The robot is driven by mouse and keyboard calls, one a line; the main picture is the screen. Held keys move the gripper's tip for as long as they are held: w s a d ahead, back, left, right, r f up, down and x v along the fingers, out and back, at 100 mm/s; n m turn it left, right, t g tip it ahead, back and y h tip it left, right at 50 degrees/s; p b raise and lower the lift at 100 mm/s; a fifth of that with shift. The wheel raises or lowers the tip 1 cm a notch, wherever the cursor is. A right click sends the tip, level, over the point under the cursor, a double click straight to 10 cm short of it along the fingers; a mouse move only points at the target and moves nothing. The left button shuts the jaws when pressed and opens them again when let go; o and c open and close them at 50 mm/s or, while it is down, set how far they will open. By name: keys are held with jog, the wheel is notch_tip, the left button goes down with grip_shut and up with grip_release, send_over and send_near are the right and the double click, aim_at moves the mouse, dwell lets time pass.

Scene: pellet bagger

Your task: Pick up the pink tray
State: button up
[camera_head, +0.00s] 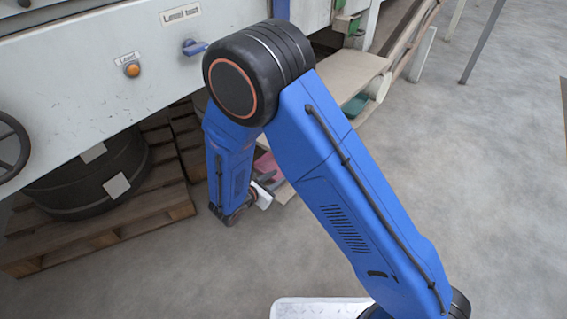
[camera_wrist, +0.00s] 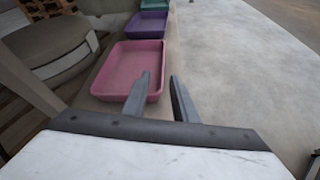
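The pink tray (camera_wrist: 114,70) is a shallow, open, empty tray on a beige surface in the wrist view. My gripper (camera_wrist: 160,80) is open, with a gap between its two dark fingers. The left finger overlaps the tray's near right part in the picture; the right finger lies to the right of the tray. I cannot tell whether a finger touches the tray. In the head view only a bit of the pink tray (camera_head: 266,164) shows behind my arm, and the gripper is mostly hidden.
A purple tray (camera_wrist: 145,24) stands behind the pink one, and a teal tray (camera_wrist: 154,4) beyond it. A machine panel (camera_head: 90,60) and a wooden pallet (camera_head: 100,225) with a dark drum-like object (camera_head: 75,190) are at left. Grey floor (camera_head: 470,150) is open at right.

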jog(key=x, duration=0.9)
jog(key=shift+w+d+f, duration=0.1)
jog(key=x, duration=0.4)
jog(key=shift+d+f, duration=0.2)
jog(key=shift+d, duration=0.1)
jog(key=shift+w+d+f, duration=0.15)
jog(key=shift+w+d, duration=0.05)
jog(key=shift+w, duration=0.05)
grip_shut()
